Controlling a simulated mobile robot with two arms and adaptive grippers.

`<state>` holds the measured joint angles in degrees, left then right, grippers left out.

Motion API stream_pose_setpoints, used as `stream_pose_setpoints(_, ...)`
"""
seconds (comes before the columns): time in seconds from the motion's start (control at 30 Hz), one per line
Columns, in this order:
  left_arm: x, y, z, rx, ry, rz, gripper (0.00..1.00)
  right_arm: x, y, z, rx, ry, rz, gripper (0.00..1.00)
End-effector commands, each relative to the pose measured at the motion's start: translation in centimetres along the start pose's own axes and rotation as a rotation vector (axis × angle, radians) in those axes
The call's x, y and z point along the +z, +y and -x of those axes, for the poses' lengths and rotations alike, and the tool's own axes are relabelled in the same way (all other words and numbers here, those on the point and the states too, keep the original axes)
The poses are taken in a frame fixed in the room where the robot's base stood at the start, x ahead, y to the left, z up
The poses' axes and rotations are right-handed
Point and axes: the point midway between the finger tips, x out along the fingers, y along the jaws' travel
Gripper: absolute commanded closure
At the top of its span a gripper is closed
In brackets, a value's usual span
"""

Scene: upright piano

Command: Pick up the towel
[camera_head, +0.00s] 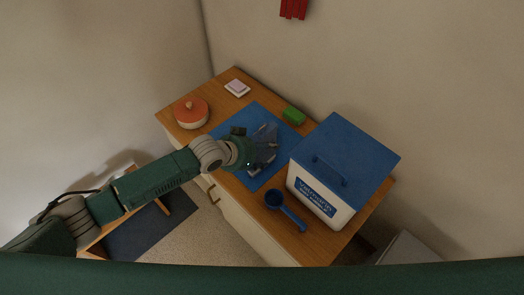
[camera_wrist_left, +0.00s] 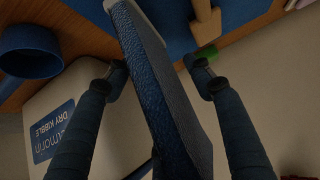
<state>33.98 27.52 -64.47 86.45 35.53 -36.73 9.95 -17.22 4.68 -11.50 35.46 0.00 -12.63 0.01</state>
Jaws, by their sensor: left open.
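A grey-blue cloth (camera_head: 267,133), which looks like the towel, is on the blue mat (camera_head: 258,111) on the wooden cabinet top. In the left wrist view, a dark blue, textured upright slab (camera_wrist_left: 160,85), apparently the same towel, runs between my fingers. My left gripper (camera_head: 262,158) is at the towel in the head view, its arm covering part of the mat. In the wrist view my left gripper (camera_wrist_left: 154,66) is open, with one finger on each side of the slab and visible gaps. My right gripper is not in view.
A white kibble bin (camera_head: 320,197) with a blue lid stands right of the mat. A blue scoop (camera_head: 285,209) lies at the front. Walls close the back.

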Motion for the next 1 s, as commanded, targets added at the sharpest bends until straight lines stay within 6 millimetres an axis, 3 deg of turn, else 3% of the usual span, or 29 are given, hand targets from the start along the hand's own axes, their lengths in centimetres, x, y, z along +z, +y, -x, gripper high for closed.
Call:
stream_pose_setpoints(0.2,0.0,0.0,-0.1,0.0,0.0,0.0,0.47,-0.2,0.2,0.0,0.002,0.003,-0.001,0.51)
stream_pose_setpoints(0.47,0.0,0.0,0.0,0.0,0.0,0.0,0.97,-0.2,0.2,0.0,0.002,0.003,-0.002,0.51)
stream_pose_setpoints(0.77,-0.1,0.0,0.1,0.0,0.001,0.0,0.98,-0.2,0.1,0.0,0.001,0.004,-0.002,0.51)
stream_pose_setpoints(1.0,-1.7,-0.1,1.5,0.0,0.004,-0.002,0.98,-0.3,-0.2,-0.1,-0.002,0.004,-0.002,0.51)
